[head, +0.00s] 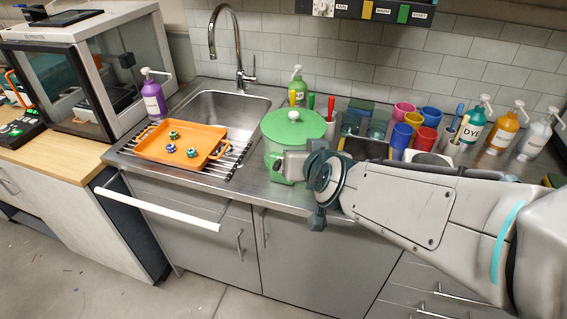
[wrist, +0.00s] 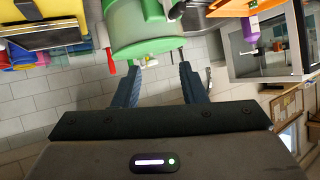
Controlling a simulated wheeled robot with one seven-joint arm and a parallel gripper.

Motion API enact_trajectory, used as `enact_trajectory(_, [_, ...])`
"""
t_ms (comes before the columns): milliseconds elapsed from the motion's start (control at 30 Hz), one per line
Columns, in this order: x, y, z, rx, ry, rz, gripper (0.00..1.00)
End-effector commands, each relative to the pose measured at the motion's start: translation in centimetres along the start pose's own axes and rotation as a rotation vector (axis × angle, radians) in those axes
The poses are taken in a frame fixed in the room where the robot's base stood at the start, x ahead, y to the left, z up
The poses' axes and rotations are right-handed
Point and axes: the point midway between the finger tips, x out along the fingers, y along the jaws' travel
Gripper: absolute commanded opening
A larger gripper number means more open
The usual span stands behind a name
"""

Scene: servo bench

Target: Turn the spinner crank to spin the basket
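The spinner (head: 268,150) stands on the steel counter right of the sink, a pale green bowl under a green lid (head: 297,126) with a small knob (head: 293,115) on top. My gripper is in front of its right side in the head view, where its fingers cannot be made out. In the wrist view, which is upside down, the green lid (wrist: 150,49) lies beyond my gripper (wrist: 160,68). The two dark fingers are apart with nothing held between them. I cannot tell whether they touch the spinner. No separate crank handle stands out clearly.
An orange tray (head: 155,155) with a few small dice-like pieces lies on the rack left of the spinner. Colored cups (head: 401,135) and pump bottles (head: 502,132) crowd the counter to the right. A green pump bottle (head: 298,88) stands behind the spinner.

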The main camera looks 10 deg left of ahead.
Motion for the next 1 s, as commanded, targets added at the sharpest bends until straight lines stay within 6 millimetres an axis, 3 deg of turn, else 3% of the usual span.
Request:
enact_trajectory(33, [1.6,-1.6,0.9,-0.006,0.051,-0.008,0.38])
enact_trajectory(200, [3.9,-5.3,1.8,-0.014,0.226,0.046,0.38])
enact_trajectory(400, [4.7,-8.1,5.2,-0.040,0.373,0.197,0.38])
enact_trajectory(700, [2.5,-9.6,10.7,-0.138,0.471,0.460,0.38])
enact_trajectory(867, [1.6,-9.7,11.7,-0.168,0.486,0.524,0.38])
enact_trajectory(1000, [2.1,-9.2,11.3,-0.172,0.490,0.538,0.38])
